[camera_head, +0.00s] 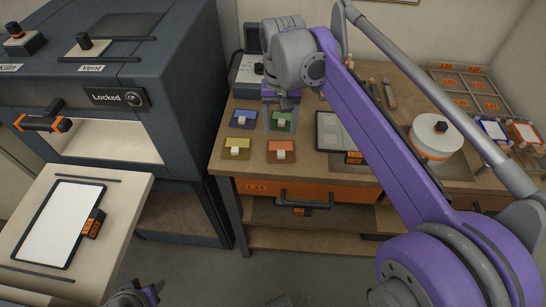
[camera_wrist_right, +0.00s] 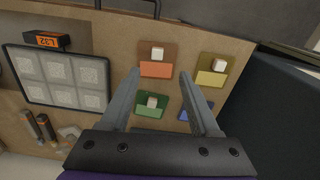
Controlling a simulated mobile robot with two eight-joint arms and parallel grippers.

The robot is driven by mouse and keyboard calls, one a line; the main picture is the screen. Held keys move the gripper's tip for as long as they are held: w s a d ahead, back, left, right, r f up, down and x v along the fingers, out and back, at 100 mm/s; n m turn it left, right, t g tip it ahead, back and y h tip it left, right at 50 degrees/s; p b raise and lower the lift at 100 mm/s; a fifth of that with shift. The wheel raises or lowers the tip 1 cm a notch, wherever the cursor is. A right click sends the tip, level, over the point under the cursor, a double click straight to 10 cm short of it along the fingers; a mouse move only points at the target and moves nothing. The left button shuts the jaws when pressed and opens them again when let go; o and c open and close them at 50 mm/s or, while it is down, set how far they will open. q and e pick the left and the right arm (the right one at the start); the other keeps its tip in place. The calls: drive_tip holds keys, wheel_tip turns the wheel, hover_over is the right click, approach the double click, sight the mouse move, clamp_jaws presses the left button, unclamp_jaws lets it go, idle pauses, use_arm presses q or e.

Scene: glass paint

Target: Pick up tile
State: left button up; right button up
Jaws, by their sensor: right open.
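Four-coloured tiles with small pale knobs lie on the wooden bench: a blue tile (camera_head: 241,117), a green tile (camera_head: 287,123), a yellow tile (camera_head: 233,155) and an orange tile (camera_head: 281,158). My right gripper (camera_head: 280,118) points down over the green tile and partly hides it. In the right wrist view the right gripper (camera_wrist_right: 160,73) is open and empty. The green tile (camera_wrist_right: 150,110) shows between its fingers, and the orange tile (camera_wrist_right: 156,69) lies beyond the fingertips. The blue tile is partly behind one finger. A dark and purple part, apparently my left gripper (camera_head: 146,293), shows at the bottom edge.
A framed tray (camera_head: 333,128) with pale squares, marked L32 in the wrist view, sits right of the tiles. A round white turntable (camera_head: 437,138) stands further right. The dark kiln (camera_head: 190,90) is left of the bench. A grey box (camera_head: 243,75) stands behind.

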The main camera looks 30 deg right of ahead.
sight(281, 155)
wheel_tip(281, 155, down, 4)
drive_tip(key=shift+d, duration=0.1)
drive_tip(key=shift+s+f+b, duration=0.2)
drive_tip(key=shift+s+f, duration=0.05)
drive_tip(key=shift+f, duration=1.15)
drive_tip(key=shift+s+f+b, duration=0.2)
drive_tip(key=shift+f, duration=1.15)
clamp_jaws()
